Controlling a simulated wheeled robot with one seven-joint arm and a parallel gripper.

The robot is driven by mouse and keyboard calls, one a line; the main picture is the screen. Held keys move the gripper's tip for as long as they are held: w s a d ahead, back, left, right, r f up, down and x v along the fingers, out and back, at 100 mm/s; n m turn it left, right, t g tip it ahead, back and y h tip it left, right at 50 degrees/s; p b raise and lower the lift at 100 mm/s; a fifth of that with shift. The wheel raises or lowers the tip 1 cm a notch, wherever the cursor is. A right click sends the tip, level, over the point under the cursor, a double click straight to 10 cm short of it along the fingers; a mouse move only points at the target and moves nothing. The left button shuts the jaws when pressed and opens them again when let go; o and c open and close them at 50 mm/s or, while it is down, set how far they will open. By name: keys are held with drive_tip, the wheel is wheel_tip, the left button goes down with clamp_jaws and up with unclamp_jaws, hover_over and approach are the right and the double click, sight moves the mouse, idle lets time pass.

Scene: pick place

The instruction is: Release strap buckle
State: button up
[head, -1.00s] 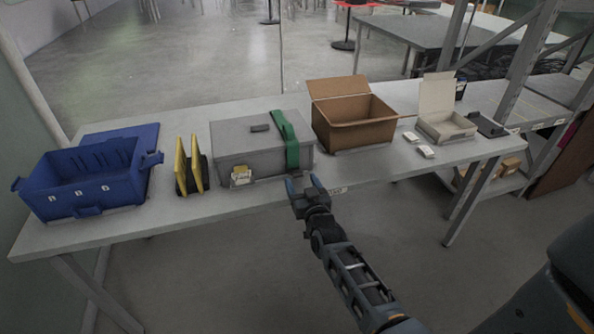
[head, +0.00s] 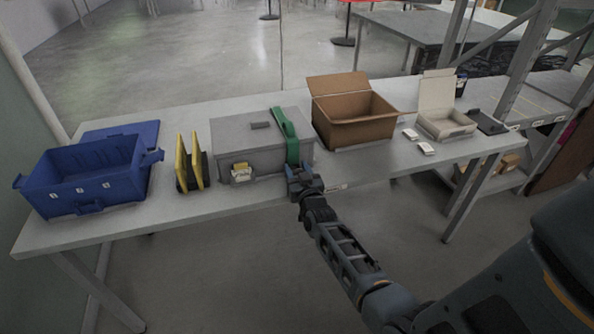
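A grey lidded box (head: 235,147) stands on the table with a green strap (head: 283,122) running over its lid and down the front near its right side. The buckle cannot be made out clearly; the strap's lower front end is partly hidden by my gripper. My gripper (head: 299,173) is at the lower end of the strap, in front of the box's right front corner. Its fingers point toward the box. I cannot tell whether it touches the strap, or whether the fingers are apart or closed on it.
A blue crate (head: 60,187) and yellow-black upright pieces (head: 188,162) stand left on the table (head: 225,200). An open cardboard box (head: 357,134) is close on the right. Farther right are small white items (head: 426,148), an open white box (head: 447,130) and a dark tray (head: 486,122).

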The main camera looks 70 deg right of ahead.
drive_tip(key=c, duration=0.5)
drive_tip(key=shift+f+b, duration=0.45)
drive_tip(key=shift+b, duration=0.8)
drive_tip(key=shift+a+f+t+h+b, duration=0.15)
drive_tip(key=shift+t+h+b, duration=0.25)
drive_tip(key=shift+b, duration=0.8)
drive_tip(key=shift+s+f+t+b, duration=0.1)
drive_tip(key=shift+t+b, duration=0.2)
drive_tip(key=shift+b, duration=0.8)
drive_tip(key=shift+h+b, duration=0.4)
drive_tip(key=shift+b, duration=0.6)
drive_tip(key=shift+s+a+t+b, duration=0.1)
drive_tip(key=shift+t+b, duration=0.3)
drive_tip(key=shift+b, duration=0.05)
drive_tip(key=shift+r, duration=0.2)
drive_tip(key=o, duration=1)
